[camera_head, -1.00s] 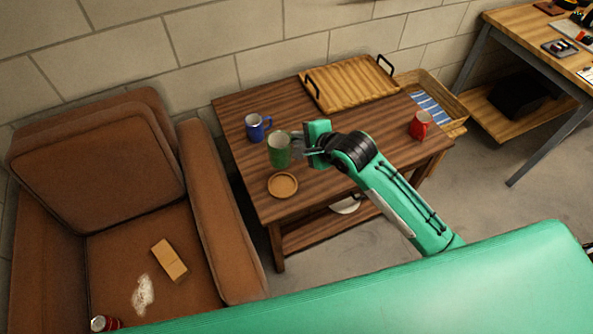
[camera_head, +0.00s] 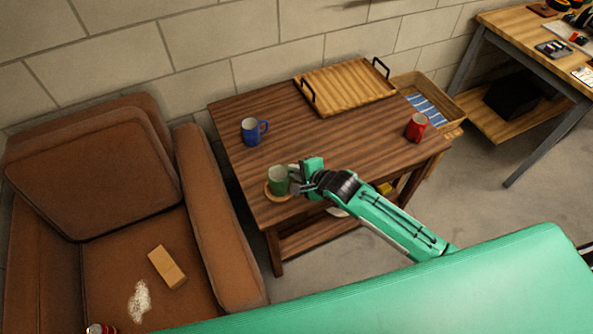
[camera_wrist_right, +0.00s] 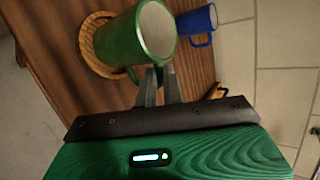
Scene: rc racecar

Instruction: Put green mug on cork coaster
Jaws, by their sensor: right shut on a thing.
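The green mug (camera_head: 278,181) is upright at the front left of the wooden table, over the round cork coaster (camera_head: 268,193). In the right wrist view the mug (camera_wrist_right: 127,40) covers part of the coaster (camera_wrist_right: 92,62); whether its base touches the cork is hidden. My right gripper (camera_head: 294,180) is shut on the mug at its right side. In the wrist view its fingers (camera_wrist_right: 158,80) meet at the mug's handle. My left gripper is not in view.
A blue mug (camera_head: 251,131) stands behind on the table (camera_head: 225,108), and a red mug (camera_head: 416,127) stands at its right. A wooden tray (camera_head: 347,86) with black handles lies at the back. A brown armchair (camera_head: 215,225) is close on the left. The table's middle is clear.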

